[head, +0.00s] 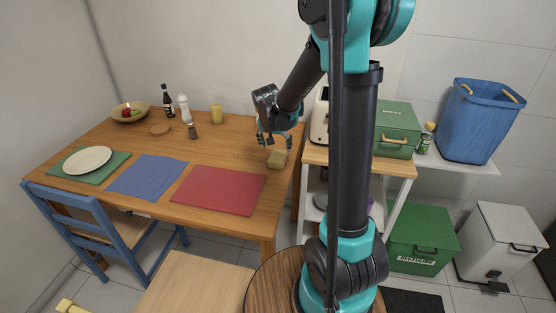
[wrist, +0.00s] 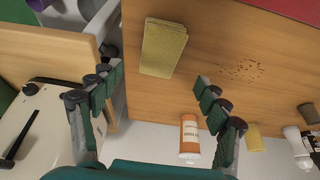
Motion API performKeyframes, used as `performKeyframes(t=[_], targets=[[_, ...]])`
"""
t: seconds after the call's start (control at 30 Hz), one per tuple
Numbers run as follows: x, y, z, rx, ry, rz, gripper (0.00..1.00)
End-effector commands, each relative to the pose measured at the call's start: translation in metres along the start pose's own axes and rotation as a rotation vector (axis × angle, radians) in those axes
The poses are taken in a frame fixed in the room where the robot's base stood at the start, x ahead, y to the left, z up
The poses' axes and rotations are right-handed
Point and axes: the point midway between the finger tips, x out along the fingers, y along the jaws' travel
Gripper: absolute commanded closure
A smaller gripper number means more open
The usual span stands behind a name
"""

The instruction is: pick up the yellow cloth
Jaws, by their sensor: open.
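The yellow cloth (head: 277,158) is a small folded, block-like piece lying on the wooden table near its right edge. In the wrist view the cloth (wrist: 163,47) lies flat beyond the fingertips, roughly ahead of the gap between them. My gripper (head: 275,141) is above the table just behind the cloth. In the wrist view the gripper (wrist: 152,79) has its fingers spread wide with nothing between them. The cloth looks apart from both fingers.
Crumbs (wrist: 243,70) lie on the table beside the cloth. An orange bottle (wrist: 189,135) and a yellow cup (head: 216,114) stand farther back. A red mat (head: 219,190) is in front. A white appliance (head: 320,118) stands on the side cart, right of the table edge.

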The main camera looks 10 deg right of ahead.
Motion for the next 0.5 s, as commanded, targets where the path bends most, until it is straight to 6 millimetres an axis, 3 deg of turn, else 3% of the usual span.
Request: performKeyframes(t=[0.13,0.5], targets=[[0.020,0.000,-0.001,0.000,0.000,0.000,0.24],[0.044,0.001,0.000,0.000,0.000,0.001,0.24]])
